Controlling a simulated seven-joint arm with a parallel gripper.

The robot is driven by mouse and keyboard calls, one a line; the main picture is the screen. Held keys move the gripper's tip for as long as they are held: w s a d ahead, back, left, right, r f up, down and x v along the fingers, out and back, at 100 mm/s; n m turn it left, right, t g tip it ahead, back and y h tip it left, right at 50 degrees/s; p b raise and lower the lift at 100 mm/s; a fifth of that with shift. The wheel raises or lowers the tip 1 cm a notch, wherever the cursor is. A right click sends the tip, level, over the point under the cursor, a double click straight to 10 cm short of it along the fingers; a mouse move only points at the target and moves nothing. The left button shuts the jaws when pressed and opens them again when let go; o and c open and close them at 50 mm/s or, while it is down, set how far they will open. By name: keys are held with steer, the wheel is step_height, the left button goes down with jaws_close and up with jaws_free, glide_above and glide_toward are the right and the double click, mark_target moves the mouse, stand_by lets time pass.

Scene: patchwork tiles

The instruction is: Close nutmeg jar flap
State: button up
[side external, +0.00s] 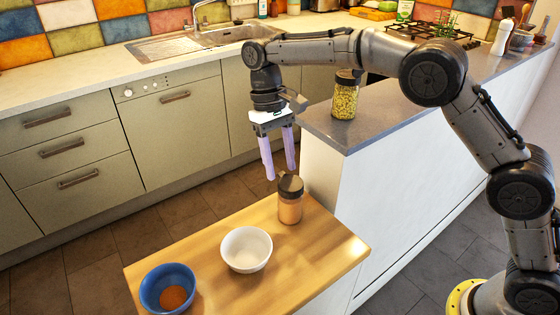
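The nutmeg jar (290,209), with brown contents and a dark lid (291,187), stands upright on the wooden board near its back right corner. The lid's flap is too small to make out clearly, so I cannot tell how far it is open. My gripper (280,173) points down just above and slightly left of the lid. Its two pale purple fingers are apart with nothing between them. The right fingertip is close to the lid in the picture; I cannot tell whether it touches.
A white bowl (246,250) and a blue bowl (167,289) with reddish-brown powder share the wooden worktop (215,224). A jar of yellow-green contents (345,98) stands on the grey counter (385,112) behind. The worktop's back left is clear.

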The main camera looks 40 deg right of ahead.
steer(key=v, duration=0.7)
steer(key=shift+r, duration=0.25)
